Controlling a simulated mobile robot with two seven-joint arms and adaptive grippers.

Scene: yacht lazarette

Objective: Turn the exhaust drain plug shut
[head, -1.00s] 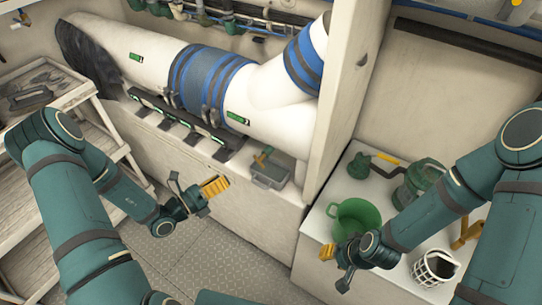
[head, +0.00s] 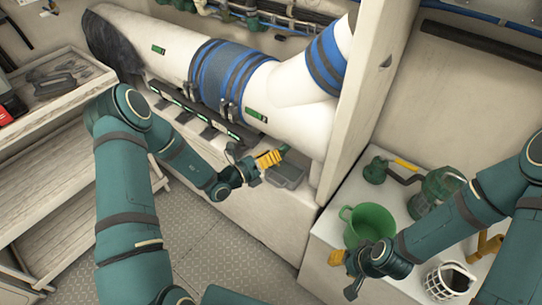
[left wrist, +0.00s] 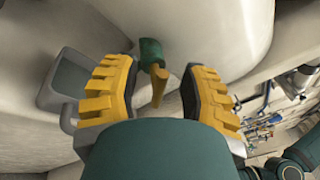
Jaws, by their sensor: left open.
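The drain plug (head: 283,149) is a small green fitting under the white exhaust pipe (head: 300,100). In the left wrist view the green plug body (left wrist: 151,52) has a brass-coloured handle (left wrist: 159,86) pointing down towards me. My left gripper (head: 270,159) is at the plug and partly hides it in the head view. In the left wrist view its yellow-padded fingers (left wrist: 158,88) are open on either side of the handle, with gaps showing. My right gripper (head: 344,272) is by the white bench, beside the green bucket; its finger opening is unclear.
A grey tray (head: 290,183) sits on the ledge below the plug, close to my left gripper. A white partition (head: 362,90) stands right of it. The bench holds a green bucket (head: 378,218), a green lantern-like item (head: 425,200) and a white basket (head: 436,286).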

